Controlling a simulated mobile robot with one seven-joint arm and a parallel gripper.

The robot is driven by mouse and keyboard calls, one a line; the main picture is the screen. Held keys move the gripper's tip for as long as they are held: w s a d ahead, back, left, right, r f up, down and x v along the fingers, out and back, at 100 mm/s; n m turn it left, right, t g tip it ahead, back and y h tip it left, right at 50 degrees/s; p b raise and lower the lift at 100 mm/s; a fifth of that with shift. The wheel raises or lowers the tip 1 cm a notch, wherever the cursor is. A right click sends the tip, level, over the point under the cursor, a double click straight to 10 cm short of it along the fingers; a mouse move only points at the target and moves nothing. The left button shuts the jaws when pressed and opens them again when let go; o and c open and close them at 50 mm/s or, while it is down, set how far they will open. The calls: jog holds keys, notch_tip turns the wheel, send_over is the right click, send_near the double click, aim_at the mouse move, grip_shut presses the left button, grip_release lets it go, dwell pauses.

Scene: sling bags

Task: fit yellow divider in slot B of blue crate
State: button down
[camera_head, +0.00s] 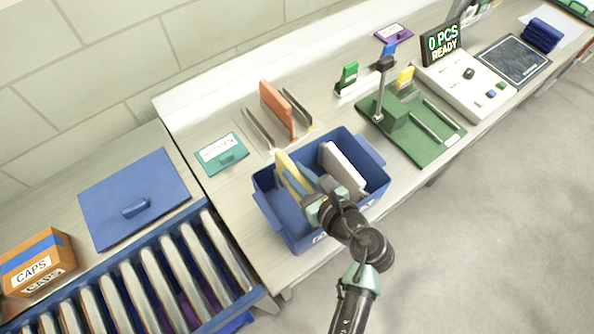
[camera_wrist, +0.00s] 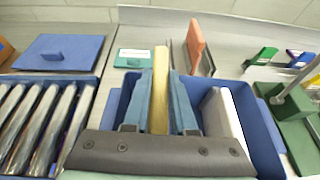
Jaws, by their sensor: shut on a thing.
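The blue crate (camera_head: 284,216) stands on the bench, and its wall also shows in the wrist view (camera_wrist: 263,140). My gripper (camera_head: 302,186) reaches into the crate from the front. Its two teal fingers (camera_wrist: 160,105) are shut on the yellow divider (camera_head: 287,165), one finger on each side. In the wrist view the yellow divider (camera_wrist: 159,85) stands upright between them, left of the crate's middle. Its lower edge and the crate's slots are hidden, so I cannot tell how it sits. A white divider (camera_head: 342,165) stands in the crate to the right, apart from the yellow one.
An orange panel (camera_head: 277,110) stands in a metal rack behind the crate. A teal labelled plate (camera_head: 221,153) and a blue lid (camera_head: 133,198) lie to the left. A green fixture (camera_head: 412,127) stands to the right.

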jog(key=shift+f+b, duration=3.45)
jog(key=shift+f, duration=0.9)
jog(key=c, duration=0.7)
grip_release()
jog(key=shift+f, duration=0.1)
jog(key=shift+o, duration=0.2)
jog(key=shift+s, duration=0.1)
jog(key=b+v, duration=0.2)
jog(key=v, duration=1.1)
jog(key=shift+r, duration=0.25)
